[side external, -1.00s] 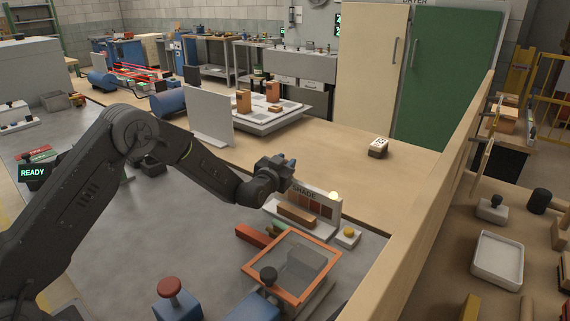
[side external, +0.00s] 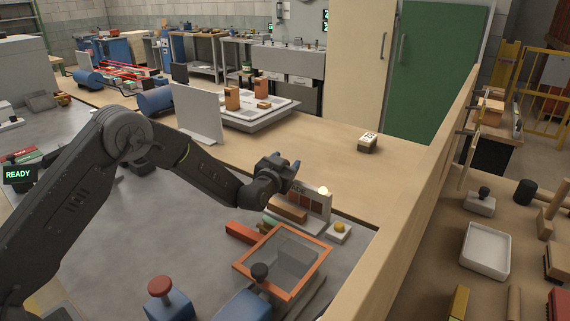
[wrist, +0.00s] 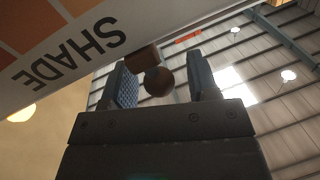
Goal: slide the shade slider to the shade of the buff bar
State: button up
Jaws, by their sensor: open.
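The shade board (side external: 313,204) stands upright with a row of brown and orange swatches; its lettering and swatches also show upside down in the wrist view (wrist: 60,50). A buff-brown bar (side external: 288,213) lies on the ledge in front of the board. My gripper (side external: 291,168) is at the board's top left and covers part of its lettering. In the wrist view my gripper (wrist: 160,85) is open, with a round brown knob (wrist: 158,82) between its fingers and a small brown block (wrist: 143,57) beside the knob. Whether the fingers touch the knob I cannot tell. The knob is hidden in the side view.
A white lamp (side external: 323,190) sits at the board's top right. An orange-framed box (side external: 238,268) and a red bar (side external: 242,232) lie in front. A wooden wall (side external: 420,175) runs along the right.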

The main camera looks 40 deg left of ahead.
jog(key=s+d, duration=0.1)
jog(key=s, duration=0.8)
jog(key=s+d, duration=0.1)
jog(key=s, duration=0.3)
jog(key=shift+s+d, duration=0.3)
jog(key=shift+d, duration=0.05)
jog(key=shift+r, duration=0.35)
jog(key=s+r+g+h, duration=0.4)
jog(key=s+r+g, duration=0.1)
jog(key=s+r, duration=0.45)
jog(key=s+a+r+g, duration=0.1)
jog(key=s+g, duration=0.6)
jog(key=s, duration=1.4)
jog(key=shift+s+a+r+y, duration=0.3)
jog(key=shift+s+a+r, duration=0.1)
jog(key=shift+a, duration=0.15)
